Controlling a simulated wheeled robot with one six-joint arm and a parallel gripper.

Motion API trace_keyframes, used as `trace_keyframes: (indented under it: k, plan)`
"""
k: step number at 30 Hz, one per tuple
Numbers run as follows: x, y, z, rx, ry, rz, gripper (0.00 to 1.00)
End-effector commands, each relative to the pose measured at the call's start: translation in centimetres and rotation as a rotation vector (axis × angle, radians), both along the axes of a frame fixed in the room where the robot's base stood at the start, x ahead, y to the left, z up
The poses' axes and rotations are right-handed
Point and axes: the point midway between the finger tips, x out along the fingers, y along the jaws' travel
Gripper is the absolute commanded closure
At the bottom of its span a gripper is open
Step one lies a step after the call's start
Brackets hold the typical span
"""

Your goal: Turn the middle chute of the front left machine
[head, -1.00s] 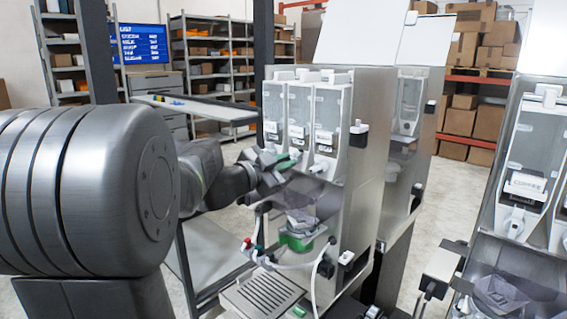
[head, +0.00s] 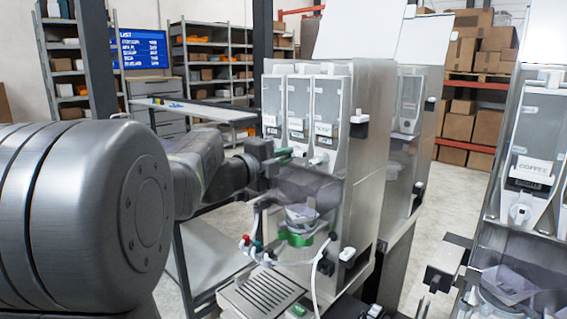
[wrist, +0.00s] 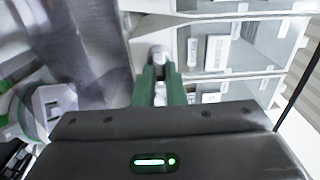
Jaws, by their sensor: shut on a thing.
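The front left machine (head: 352,190) stands at the centre of the head view, with three clear canisters side by side. The middle canister (head: 298,105) has a white label. My gripper (head: 284,156) is at the chutes under the canisters, and its green fingers show there. In the wrist view the green fingers of my gripper (wrist: 160,88) are shut on a small pale chute (wrist: 159,56), which lines up with the middle canister. My gripper hides most of this chute in the head view. The right chute (head: 318,161) hangs free beside it.
A smoky clear hood (head: 300,186) and a bowl on a green ring (head: 296,238) sit just below my gripper. A white hose (head: 290,263) and a drip tray (head: 262,292) are lower. A coffee machine (head: 525,180) stands at the right.

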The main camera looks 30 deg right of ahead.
Motion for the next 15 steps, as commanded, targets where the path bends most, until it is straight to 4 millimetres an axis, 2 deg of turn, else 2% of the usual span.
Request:
trace_keyframes:
  k: [15]
  plan:
    - [0.02,-0.02,-0.46,0.113,-0.385,-0.001,1.0]
